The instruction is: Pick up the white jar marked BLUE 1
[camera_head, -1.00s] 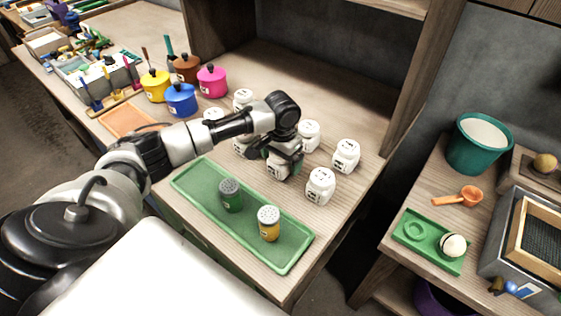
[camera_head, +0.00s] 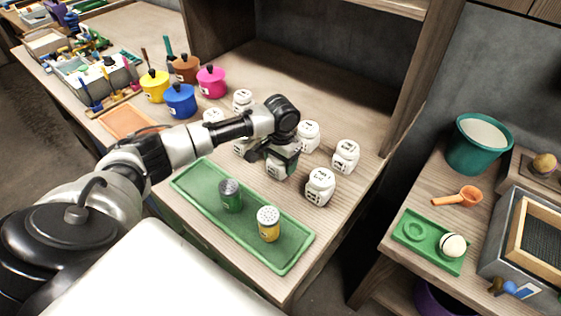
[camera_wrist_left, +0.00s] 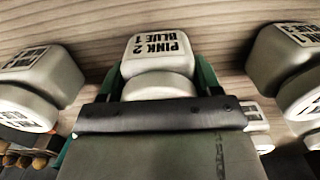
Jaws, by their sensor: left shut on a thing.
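The white jar (camera_wrist_left: 157,60) between my left fingers has a label that reads PINK 2 and BLUE 1 in the left wrist view. The same jar (camera_head: 277,171) shows in the head view below my left gripper (camera_head: 276,158), partly hidden by the fingers. My left gripper is shut on this jar. The jar looks upright, and I cannot tell whether it is clear of the bench. My right gripper is not in view.
Other white jars stand close around, including one at the right (camera_head: 346,156) and one nearer (camera_head: 320,187). A green tray (camera_head: 190,188) with two shakers lies in front. Coloured pots (camera_head: 181,100) stand at the left. The cabinet side wall (camera_head: 425,75) rises at the right.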

